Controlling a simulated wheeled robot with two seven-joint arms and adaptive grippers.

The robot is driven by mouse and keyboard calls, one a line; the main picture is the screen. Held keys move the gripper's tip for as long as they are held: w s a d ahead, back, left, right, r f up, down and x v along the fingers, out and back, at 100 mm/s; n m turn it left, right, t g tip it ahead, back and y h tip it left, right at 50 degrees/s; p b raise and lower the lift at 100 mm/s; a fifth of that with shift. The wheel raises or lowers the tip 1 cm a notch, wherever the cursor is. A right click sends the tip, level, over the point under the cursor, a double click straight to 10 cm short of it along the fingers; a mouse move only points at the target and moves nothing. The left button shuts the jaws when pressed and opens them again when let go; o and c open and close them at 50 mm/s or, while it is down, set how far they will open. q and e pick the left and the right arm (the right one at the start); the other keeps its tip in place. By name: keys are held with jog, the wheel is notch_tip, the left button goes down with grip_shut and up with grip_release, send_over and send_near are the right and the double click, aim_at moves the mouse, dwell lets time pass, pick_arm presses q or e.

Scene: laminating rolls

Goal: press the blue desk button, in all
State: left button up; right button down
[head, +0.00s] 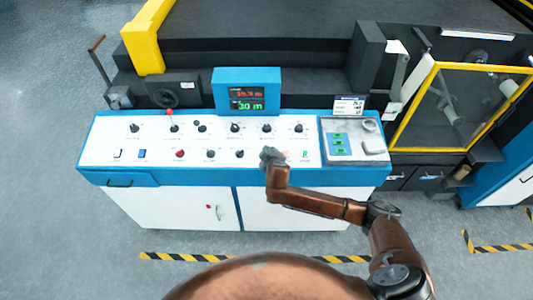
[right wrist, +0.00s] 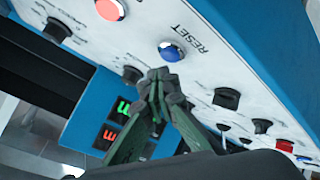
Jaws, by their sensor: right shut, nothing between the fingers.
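The blue button (right wrist: 171,51) with a metal ring and the word RESET beside it is on the white sloping panel in the right wrist view. In the head view it is hidden behind my right gripper (head: 271,157). In the right wrist view my right gripper (right wrist: 158,76) is shut and empty, its tips just below the button in the picture. A narrow gap shows between them; I cannot tell the depth between tips and panel. My left gripper is in neither view.
The white desk panel (head: 108,148) carries several black knobs, a red button (head: 180,153) and a blue rocker-like switch (head: 142,154). A blue-framed display (head: 247,76) stands behind. A grey tray (head: 374,146) is at right. A red-orange button (right wrist: 109,9) is near the RESET button.

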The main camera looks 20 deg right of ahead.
jog(key=shift+f, duration=0.1)
jog(key=shift+f, duration=0.3)
jog(key=shift+w+f, duration=0.1)
jog(key=shift+f, duration=0.3)
dwell(0.9)
jog(key=shift+r, duration=0.1)
jog(key=shift+r+p, duration=0.7)
jog(key=shift+r, duration=0.1)
jog(key=r+p, duration=0.2)
jog(key=s+r+p, duration=0.1)
jog(key=r+p, duration=0.1)
jog(key=p, duration=0.1)
jog(key=shift+a+r, duration=0.1)
jog(key=shift+r, duration=0.3)
